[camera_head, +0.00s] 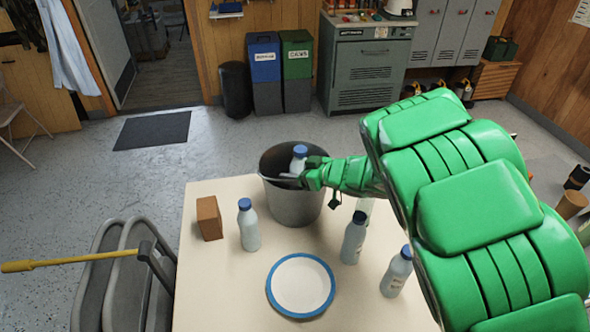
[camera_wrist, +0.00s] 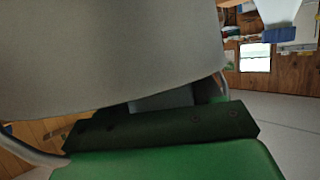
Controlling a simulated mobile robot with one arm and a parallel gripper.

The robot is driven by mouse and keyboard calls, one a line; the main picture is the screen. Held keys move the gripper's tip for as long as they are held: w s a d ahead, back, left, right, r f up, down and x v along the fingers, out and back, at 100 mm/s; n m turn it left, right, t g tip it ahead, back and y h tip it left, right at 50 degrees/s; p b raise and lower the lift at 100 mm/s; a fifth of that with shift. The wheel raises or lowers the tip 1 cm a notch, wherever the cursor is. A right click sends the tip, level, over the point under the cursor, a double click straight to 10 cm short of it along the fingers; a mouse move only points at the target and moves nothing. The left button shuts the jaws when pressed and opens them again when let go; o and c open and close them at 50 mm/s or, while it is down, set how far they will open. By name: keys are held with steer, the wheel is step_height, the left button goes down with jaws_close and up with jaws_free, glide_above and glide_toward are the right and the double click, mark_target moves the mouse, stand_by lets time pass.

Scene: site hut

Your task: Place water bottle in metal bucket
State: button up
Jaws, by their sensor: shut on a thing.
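The metal bucket (camera_head: 292,205) stands at the back of the cream table. My gripper (camera_head: 298,176) reaches in from the right at the bucket's mouth. It is shut on a pale water bottle with a blue cap (camera_head: 298,163). The bottle looks upright within the bucket's opening; its lower part is hidden, so I cannot tell whether it touches the bottom. In the wrist view, a large grey surface fills the upper left, above the dark gripper bar (camera_wrist: 165,130). Other blue-capped bottles stand at the left (camera_head: 249,228), right (camera_head: 353,240) and front right (camera_head: 396,274).
A white plate with a blue rim (camera_head: 300,286) lies at the table's front. A brown block (camera_head: 209,218) sits at the left. Grey folding chairs (camera_head: 128,270) stand beside the table's left edge.

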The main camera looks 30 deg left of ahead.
steer(key=shift+f, duration=0.15)
steer(key=o, duration=1.6)
steer(key=shift+c, duration=0.2)
steer(key=shift+r, duration=0.6)
steer(key=v, duration=1.2)
